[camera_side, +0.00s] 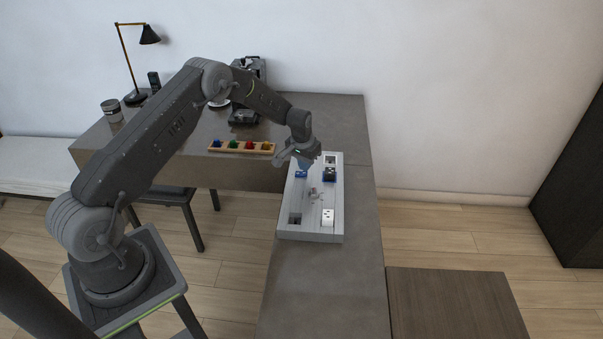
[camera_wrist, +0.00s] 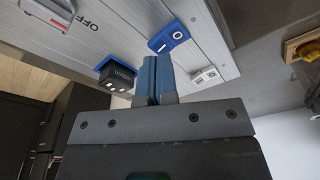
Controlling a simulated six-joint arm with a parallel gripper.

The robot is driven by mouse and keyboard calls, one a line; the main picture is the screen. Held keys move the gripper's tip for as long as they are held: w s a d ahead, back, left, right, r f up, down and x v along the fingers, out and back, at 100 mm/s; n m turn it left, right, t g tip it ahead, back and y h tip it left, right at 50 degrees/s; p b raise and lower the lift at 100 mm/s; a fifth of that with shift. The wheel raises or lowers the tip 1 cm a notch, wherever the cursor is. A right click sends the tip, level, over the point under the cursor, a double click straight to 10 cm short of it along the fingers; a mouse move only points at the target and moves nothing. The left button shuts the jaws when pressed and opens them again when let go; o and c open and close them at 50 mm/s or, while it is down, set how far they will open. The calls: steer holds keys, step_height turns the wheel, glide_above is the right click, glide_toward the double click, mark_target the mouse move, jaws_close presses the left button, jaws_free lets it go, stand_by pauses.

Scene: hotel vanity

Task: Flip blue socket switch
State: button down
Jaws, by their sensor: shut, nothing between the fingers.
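A light grey panel (camera_side: 311,200) lies on the desk, with switches and sockets on it. The blue switch (camera_side: 301,174) is at its far left part; in the wrist view the blue switch (camera_wrist: 168,37) shows white marks on its face, just beyond my fingertips. A black plug (camera_wrist: 116,75) sits on a blue socket (camera_wrist: 104,62) to its left in the wrist view; the plug also shows in the side view (camera_side: 330,175). My gripper (camera_side: 304,167) is shut and empty, with its blue fingers (camera_wrist: 154,76) near the blue switch. I cannot tell whether they touch it.
A grey lever (camera_wrist: 48,13) stands by an "OFF" label on the panel; a white socket (camera_side: 328,217) and a dark socket (camera_side: 295,219) are at the near end. A wooden tray (camera_side: 241,151) with several coloured pieces lies left. The near desk (camera_side: 320,290) is clear.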

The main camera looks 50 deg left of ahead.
steer(key=shift+f, duration=0.9)
stand_by(0.4)
steer(key=shift+r, duration=3.5)
